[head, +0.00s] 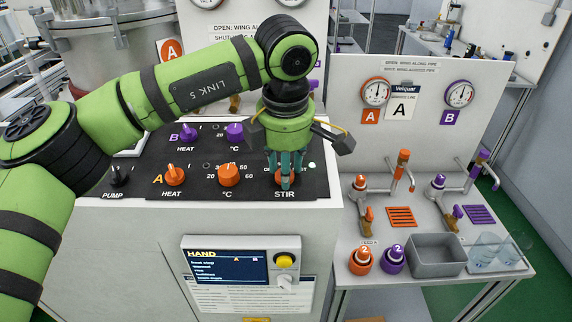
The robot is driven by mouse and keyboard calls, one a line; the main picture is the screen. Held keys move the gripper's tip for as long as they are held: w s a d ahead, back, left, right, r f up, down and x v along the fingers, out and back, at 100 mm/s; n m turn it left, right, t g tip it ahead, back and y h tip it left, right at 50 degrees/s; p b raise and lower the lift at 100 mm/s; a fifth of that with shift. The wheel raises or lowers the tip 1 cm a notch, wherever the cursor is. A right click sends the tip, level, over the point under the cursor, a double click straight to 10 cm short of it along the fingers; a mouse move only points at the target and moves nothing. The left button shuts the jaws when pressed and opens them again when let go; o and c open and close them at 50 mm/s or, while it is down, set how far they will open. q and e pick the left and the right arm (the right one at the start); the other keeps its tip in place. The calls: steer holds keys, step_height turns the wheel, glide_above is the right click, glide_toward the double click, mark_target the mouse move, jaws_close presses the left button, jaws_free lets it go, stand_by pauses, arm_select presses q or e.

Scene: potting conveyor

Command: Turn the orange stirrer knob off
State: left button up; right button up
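The orange stirrer knob (279,181) sits on the black control panel above the label STIR. My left gripper (286,178) points straight down over it, with its teal fingers at the knob. The fingers cover most of the knob, so its pointer and part of its scale are hidden. I cannot tell whether the fingers are pressed on the knob or only around it. My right gripper is not in view.
Left on the panel are orange heat (175,176) and temperature (228,175) knobs, purple knobs (234,132) behind, and a black pump switch (119,176). A display (230,272) is on the front. The right bench holds valves, a grey bin (437,256) and clear cups (484,250).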

arm_select(q)
steer(key=shift+s+d, duration=0.1)
steer(key=shift+f, duration=0.1)
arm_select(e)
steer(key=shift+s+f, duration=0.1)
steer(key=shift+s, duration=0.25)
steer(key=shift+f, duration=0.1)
arm_select(q)
steer(key=shift+n+b, duration=0.6)
steer(key=shift+f+n+b, duration=0.1)
steer(key=shift+n+b, duration=0.75)
steer(key=shift+n, duration=0.25)
steer(key=n+b, duration=0.2)
steer(key=n, duration=0.2)
steer(key=shift+r+n+b, duration=0.25)
steer(key=shift+n+b, duration=0.15)
steer(key=shift+n, duration=0.2)
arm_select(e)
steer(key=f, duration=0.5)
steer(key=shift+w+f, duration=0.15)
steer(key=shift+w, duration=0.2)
arm_select(q)
steer(key=shift+r, duration=0.1)
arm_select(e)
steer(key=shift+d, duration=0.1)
